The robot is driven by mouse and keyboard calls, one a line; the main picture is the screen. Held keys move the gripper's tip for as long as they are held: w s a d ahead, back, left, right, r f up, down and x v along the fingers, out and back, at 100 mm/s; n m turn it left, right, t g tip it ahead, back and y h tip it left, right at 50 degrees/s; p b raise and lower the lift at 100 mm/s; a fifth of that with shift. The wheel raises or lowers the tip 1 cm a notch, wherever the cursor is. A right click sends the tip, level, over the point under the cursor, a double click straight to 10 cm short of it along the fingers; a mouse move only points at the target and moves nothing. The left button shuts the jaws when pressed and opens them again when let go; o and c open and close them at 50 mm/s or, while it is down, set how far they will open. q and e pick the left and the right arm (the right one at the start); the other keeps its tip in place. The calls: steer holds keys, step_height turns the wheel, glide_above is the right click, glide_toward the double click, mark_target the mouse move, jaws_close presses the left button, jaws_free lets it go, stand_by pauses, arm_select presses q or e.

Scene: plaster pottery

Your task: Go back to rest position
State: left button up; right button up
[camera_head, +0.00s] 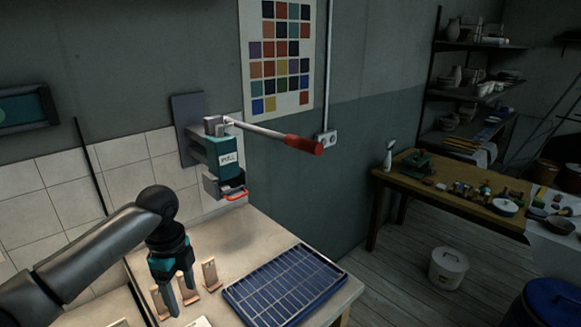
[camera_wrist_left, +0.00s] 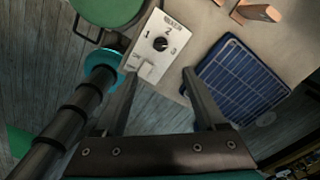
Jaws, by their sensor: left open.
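My left gripper (camera_head: 180,303) hangs pointing down over the near left part of the worktable, in front of small wooden holders (camera_head: 210,274). Its two fingers are apart with nothing between them; in the left wrist view the gripper (camera_wrist_left: 160,82) also shows empty. Beyond the fingers there lies a pale control panel (camera_wrist_left: 158,46) with a black knob and a switch. My right gripper is not in view.
A blue gridded tray (camera_head: 283,289) lies on the worktable (camera_head: 237,236) right of my gripper. A wall-mounted device marked PULL (camera_head: 224,156) with a red-ended lever (camera_head: 303,144) overhangs the table's back. A white bucket (camera_head: 448,268) stands on the floor at right.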

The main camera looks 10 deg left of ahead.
arm_select(q)
steer(key=s+d+f+n+t+h, duration=0.1)
steer(key=s+d+f+n, duration=0.2)
steer(key=s+d+f, duration=0.3)
steer(key=s+d+f+n+t+h, duration=0.1)
steer(key=s+d+f+n, duration=0.1)
steer(key=s+d+f, duration=0.45)
steer(key=s+r+n+t+y, duration=0.2)
steer(key=s+r+n, duration=0.3)
steer(key=s+n, duration=0.6)
step_height(320, 180, down, 29)
steer(key=s+g+b, duration=0.2)
steer(key=b, duration=0.6)
steer(key=s+a+f+b, duration=0.1)
steer(key=s+f+b, duration=0.2)
steer(key=s+f, duration=0.5)
steer(key=s+a+f+g+b, duration=0.1)
steer(key=s+f+b, duration=0.3)
steer(key=f, duration=1)
steer(key=s+a, duration=0.1)
steer(key=s, duration=0.2)
steer(key=shift+s+a+f, duration=0.3)
steer(key=shift+s, duration=0.05)
